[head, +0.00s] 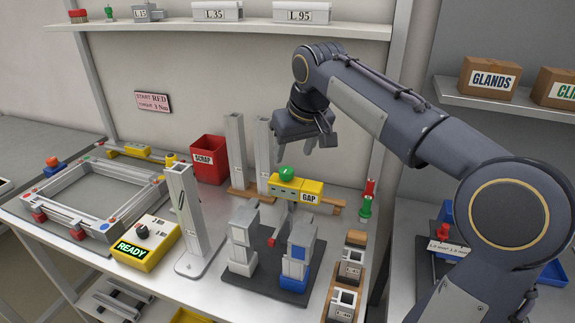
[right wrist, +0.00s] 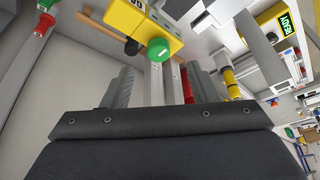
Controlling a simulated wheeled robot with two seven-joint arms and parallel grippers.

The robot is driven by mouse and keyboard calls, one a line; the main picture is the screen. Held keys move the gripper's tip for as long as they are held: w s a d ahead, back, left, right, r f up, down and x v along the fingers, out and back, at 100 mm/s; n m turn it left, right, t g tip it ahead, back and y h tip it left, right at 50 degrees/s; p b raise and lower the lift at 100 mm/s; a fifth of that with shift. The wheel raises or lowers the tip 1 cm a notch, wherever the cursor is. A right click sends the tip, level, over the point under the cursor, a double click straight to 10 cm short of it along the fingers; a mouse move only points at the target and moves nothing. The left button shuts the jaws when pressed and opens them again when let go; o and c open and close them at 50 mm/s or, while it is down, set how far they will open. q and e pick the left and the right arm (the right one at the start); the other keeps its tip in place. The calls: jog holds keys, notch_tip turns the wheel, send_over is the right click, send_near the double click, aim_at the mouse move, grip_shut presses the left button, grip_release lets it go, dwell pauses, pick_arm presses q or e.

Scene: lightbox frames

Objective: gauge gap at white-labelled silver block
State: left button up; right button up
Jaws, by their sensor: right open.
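A yellow gauge labelled GAP (head: 312,190) with a green knob (head: 286,174) rests at the front of the pale uprights, over a wooden bar. My right gripper (head: 322,144) is open and empty, above the gauge and apart from it. In the right wrist view the yellow gauge (right wrist: 122,16) and its green knob (right wrist: 159,49) lie beyond the fingers. Two silver blocks stand on a dark plate: a left one (head: 242,238) and a right one with blue lower parts (head: 298,245). My left gripper is not in view.
A yellow READY box (head: 152,236), a tall grey post (head: 184,205) and a metal frame (head: 52,189) stand to the left. A red SCRAP bin (head: 208,160) is behind. A wooden tray with silver pieces (head: 350,265) lies at right. Labelled silver blocks (head: 217,12) sit on the shelf.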

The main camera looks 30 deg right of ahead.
aim_at(287, 170)
jog(key=shift+w+x, duration=0.15)
jog(key=shift+x, duration=1.85)
jog(key=shift+w+x, duration=0.2)
jog(key=shift+x, duration=1.75)
jog(key=shift+d+r, duration=0.1)
jog(key=shift+r, duration=0.05)
grip_shut()
